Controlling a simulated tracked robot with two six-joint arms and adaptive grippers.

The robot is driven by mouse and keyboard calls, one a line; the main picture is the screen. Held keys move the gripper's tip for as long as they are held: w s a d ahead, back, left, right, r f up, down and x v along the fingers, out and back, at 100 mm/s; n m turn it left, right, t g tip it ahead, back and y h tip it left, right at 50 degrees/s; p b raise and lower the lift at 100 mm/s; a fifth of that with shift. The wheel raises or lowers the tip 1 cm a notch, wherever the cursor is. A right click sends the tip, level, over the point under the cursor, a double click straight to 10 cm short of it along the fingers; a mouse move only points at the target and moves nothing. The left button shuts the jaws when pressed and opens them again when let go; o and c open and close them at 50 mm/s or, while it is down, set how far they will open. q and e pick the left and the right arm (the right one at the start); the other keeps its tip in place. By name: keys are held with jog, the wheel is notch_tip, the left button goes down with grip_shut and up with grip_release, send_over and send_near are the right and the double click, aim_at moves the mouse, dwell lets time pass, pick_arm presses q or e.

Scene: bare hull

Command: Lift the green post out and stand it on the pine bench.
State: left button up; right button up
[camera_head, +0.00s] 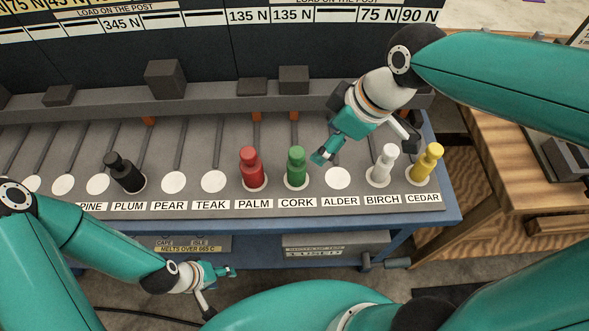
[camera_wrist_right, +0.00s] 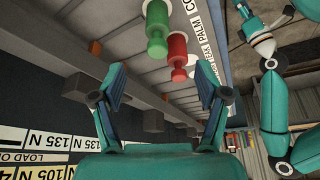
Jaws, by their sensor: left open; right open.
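The green post (camera_head: 296,167) stands upright in the hole labelled CORK on the grey rack, and it also shows in the right wrist view (camera_wrist_right: 157,28), ahead of the open jaws. My right gripper (camera_head: 366,148) is open and empty above the rack, to the right of the green post and apart from it; its fingers frame the wrist view (camera_wrist_right: 161,80). A wooden bench (camera_head: 503,165), which looks like the pine bench, stands at the right, partly hidden by my right arm. My left gripper (camera_head: 220,291) is open and empty in front of the rack, low at the left.
A red post (camera_head: 252,168) stands close left of the green one. A white post (camera_head: 383,165) and a yellow post (camera_head: 427,162) stand to the right; a black post (camera_head: 125,172) leans at PLUM. Dark blocks (camera_head: 293,80) line the rail behind. A grey vise-like object (camera_head: 567,155) sits on the bench.

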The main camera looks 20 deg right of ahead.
aim_at(300, 163)
jog(key=x, duration=1.1)
jog(key=shift+f, duration=0.1)
jog(key=shift+w+x, duration=0.15)
jog(key=shift+x, duration=1.25)
jog(key=shift+w+x, duration=0.2)
jog(key=shift+x, duration=1.2)
grip_shut()
